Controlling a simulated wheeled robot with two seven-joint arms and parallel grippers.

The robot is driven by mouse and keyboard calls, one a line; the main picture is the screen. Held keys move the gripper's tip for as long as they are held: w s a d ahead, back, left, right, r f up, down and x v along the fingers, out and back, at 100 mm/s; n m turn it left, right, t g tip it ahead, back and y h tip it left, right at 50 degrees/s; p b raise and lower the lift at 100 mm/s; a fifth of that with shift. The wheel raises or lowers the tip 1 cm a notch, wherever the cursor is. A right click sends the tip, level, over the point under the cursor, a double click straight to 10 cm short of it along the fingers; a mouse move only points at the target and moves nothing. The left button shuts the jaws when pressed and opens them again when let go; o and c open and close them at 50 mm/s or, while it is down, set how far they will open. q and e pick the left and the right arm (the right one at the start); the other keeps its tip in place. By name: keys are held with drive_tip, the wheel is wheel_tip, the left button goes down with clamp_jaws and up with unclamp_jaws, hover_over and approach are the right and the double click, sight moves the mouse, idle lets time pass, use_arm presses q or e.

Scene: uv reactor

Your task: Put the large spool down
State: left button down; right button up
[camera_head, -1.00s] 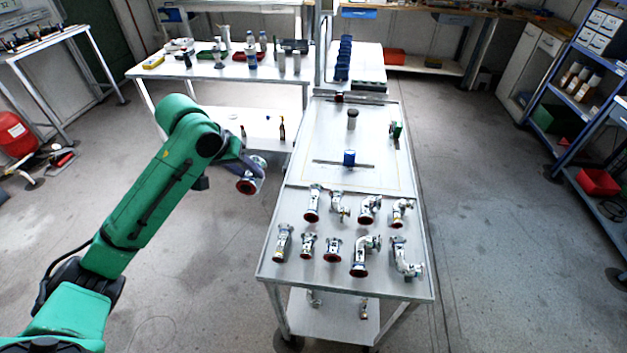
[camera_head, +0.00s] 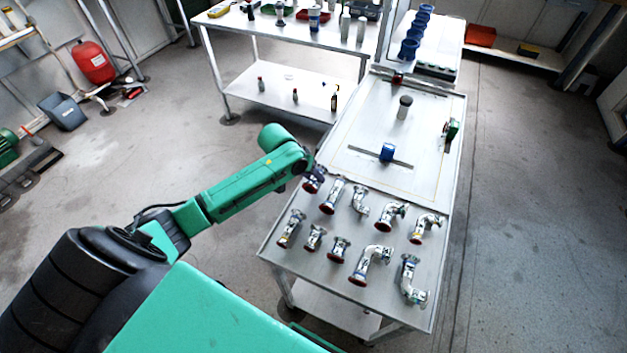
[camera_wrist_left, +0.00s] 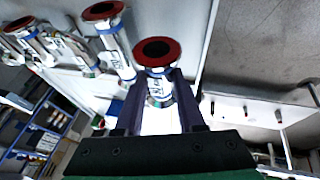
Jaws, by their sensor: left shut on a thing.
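My left gripper (camera_head: 317,172) is shut on the large spool (camera_head: 312,186), a metal pipe piece with a red-rimmed end. It is at the left edge of the metal table (camera_head: 270,250), left of the back row of fittings. In the left wrist view the spool (camera_wrist_left: 158,52) sits between the two dark fingers of the gripper (camera_wrist_left: 157,92), its red ring facing the camera. I cannot tell whether the spool touches the tabletop. Its lower part is hidden between the fingers. My right gripper is not in view.
Several metal fittings stand in two rows, the closest a spool (camera_head: 332,196) just right of the held one; it also shows in the left wrist view (camera_wrist_left: 116,50). A blue part (camera_head: 387,152) and a grey cylinder (camera_head: 404,107) stand on the panel behind. The table's left edge is close.

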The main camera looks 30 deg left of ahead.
use_arm(q)
drive_tip(key=f, duration=0.2)
drive_tip(key=shift+s+a+f, duration=0.2)
drive_tip(key=shift+s+f, duration=0.1)
drive_tip(key=shift+f, duration=0.1)
drive_tip(key=shift+w+d, duration=0.1)
drive_tip(key=c, duration=0.5)
unclamp_jaws()
drive_tip(key=shift+f, duration=0.15)
drive_tip(key=v, duration=1.2)
